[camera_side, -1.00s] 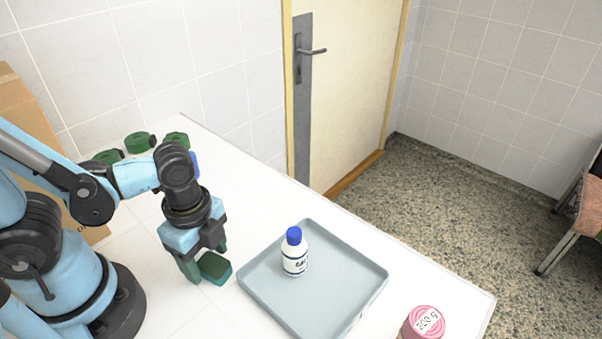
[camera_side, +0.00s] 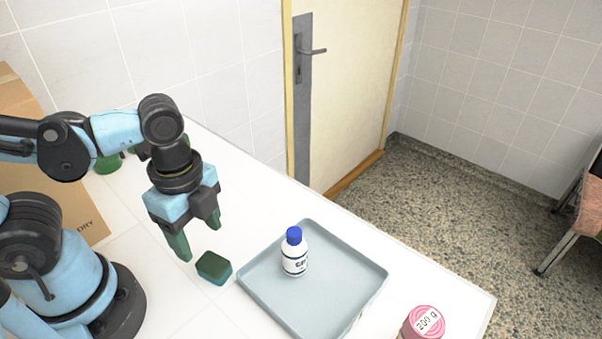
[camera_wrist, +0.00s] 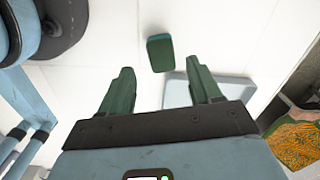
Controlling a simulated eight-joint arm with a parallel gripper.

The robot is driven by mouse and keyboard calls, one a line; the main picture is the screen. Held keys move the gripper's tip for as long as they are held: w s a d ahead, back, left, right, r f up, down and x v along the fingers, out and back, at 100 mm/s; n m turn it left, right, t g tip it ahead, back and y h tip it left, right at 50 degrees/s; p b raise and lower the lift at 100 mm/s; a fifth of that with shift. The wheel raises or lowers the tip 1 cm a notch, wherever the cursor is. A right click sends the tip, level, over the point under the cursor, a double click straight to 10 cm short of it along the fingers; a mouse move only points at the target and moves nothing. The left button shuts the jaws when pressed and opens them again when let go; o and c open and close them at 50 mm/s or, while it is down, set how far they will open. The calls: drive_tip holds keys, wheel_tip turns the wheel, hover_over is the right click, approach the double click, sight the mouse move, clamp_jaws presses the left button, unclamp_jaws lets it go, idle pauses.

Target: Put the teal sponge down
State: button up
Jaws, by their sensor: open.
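The teal sponge (camera_side: 214,267) is a small block with a dark green top. It lies flat on the white table, left of the grey-blue tray, and apart from it. It also shows in the wrist view (camera_wrist: 160,53), beyond the fingertips. My gripper (camera_side: 199,240) is above the sponge and a little to its upper left in the side view. Its green fingers are apart with nothing between them, and the wrist view shows the same empty gap.
The grey-blue tray (camera_side: 266,302) holds a white bottle with a blue cap (camera_side: 294,254). A pink-lidded jar (camera_side: 424,323) stands at the table's front right. Green items (camera_side: 107,163) stand behind my arm near a cardboard box (camera_side: 72,208). The table beyond the tray is clear.

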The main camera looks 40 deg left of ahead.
drive_tip(key=shift+r, duration=2.6)
drive_tip(key=w+a+n+t, duration=0.5)
drive_tip(key=w+n, duration=0.5)
drive_tip(key=n, duration=0.4)
drive_tip(key=shift+a+r+t, duration=0.25)
drive_tip(key=shift+a+t, duration=0.1)
drive_tip(key=shift+t, duration=0.45)
drive_tip(key=shift+o, duration=0.9)
drive_tip(key=shift+w+a+r+n+t, duration=0.15)
drive_tip(key=shift+w+a+n+t, duration=0.15)
drive_tip(key=shift+n, duration=0.3)
drive_tip(key=m+g, duration=0.7)
drive_tip(key=m, duration=0.8)
hover_over(212, 263)
drive_tip(key=shift+f, duration=6.4)
